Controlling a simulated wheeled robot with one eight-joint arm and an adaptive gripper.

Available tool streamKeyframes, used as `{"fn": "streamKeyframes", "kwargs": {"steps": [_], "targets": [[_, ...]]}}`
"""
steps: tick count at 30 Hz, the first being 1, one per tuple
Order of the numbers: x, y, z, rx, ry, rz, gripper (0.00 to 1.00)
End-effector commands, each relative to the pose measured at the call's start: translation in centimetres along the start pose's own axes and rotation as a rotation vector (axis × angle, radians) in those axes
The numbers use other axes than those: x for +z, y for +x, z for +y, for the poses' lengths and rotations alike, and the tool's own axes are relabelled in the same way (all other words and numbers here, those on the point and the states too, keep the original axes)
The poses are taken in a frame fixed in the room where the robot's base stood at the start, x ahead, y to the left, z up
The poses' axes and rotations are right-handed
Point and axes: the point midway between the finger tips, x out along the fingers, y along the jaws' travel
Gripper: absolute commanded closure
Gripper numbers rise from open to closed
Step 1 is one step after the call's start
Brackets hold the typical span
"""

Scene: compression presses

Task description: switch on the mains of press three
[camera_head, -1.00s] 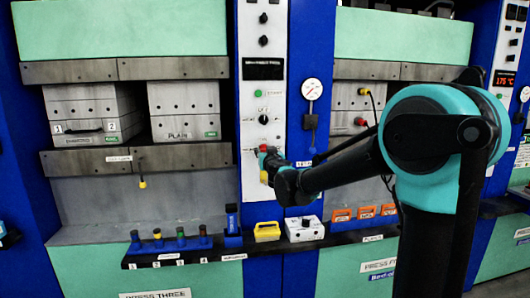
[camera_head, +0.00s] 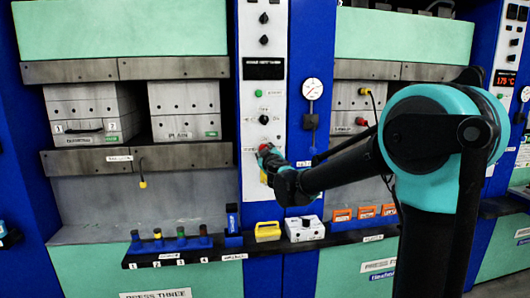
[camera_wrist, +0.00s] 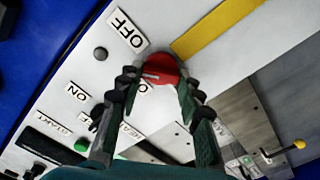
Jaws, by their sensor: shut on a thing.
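The red mains knob (camera_wrist: 163,66) sits on the white control panel in the wrist view, with a pale mark on its face. It shows small in the head view (camera_head: 264,148), on the panel of the column right of press three (camera_head: 155,294). My gripper (camera_wrist: 157,82) has its two dark fingers on either side of the knob, shut on it. An OFF label (camera_wrist: 128,28) is beside the knob at upper left. A second label just below the knob is partly hidden by the fingers, and so is the knob's lower part.
A yellow strip (camera_wrist: 222,26) lies right of the knob in the wrist view. A green button (camera_head: 258,94) and black knobs are higher on the panel. A dark shelf below bears a yellow box (camera_head: 267,231) and a white box (camera_head: 304,229). A gauge (camera_head: 312,89) hangs to the right.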

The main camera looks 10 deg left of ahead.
Motion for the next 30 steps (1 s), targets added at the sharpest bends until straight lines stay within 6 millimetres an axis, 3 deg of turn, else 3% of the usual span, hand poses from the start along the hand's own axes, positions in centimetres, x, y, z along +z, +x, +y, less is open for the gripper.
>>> {"fn": "streamKeyframes", "kwargs": {"steps": [18, 30], "targets": [[0.05, 0.00, -0.30, -0.001, -0.579, 0.001, 0.93], [0.13, -0.02, -0.41, -0.001, -0.850, 0.001, 0.93]]}}
